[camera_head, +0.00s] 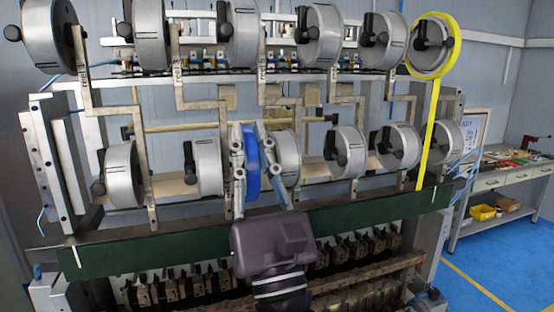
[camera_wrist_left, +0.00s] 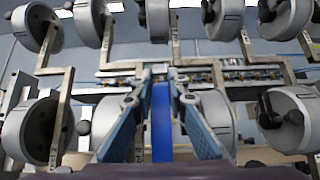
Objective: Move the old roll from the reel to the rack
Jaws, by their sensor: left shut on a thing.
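The blue roll (camera_head: 251,165) is in the lower row of reels, near the middle of the machine. My left gripper (camera_head: 250,132) has one finger on each side of it and is shut on it. In the left wrist view the blue roll (camera_wrist_left: 162,125) shows edge-on between the two blue-grey fingers (camera_wrist_left: 160,78). A grey reel (camera_head: 288,157) stands just right of the roll, partly behind a finger. I cannot tell whether the roll still sits on that reel's hub. No rack can be clearly made out. My right gripper is not in view.
Several grey reels on brackets fill both rows close around my gripper. A yellow roll (camera_head: 450,60) is at the upper right, its strip (camera_head: 428,150) hanging to the green beam (camera_head: 340,218). A workbench (camera_head: 500,178) stands at the right, with open blue floor before it.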

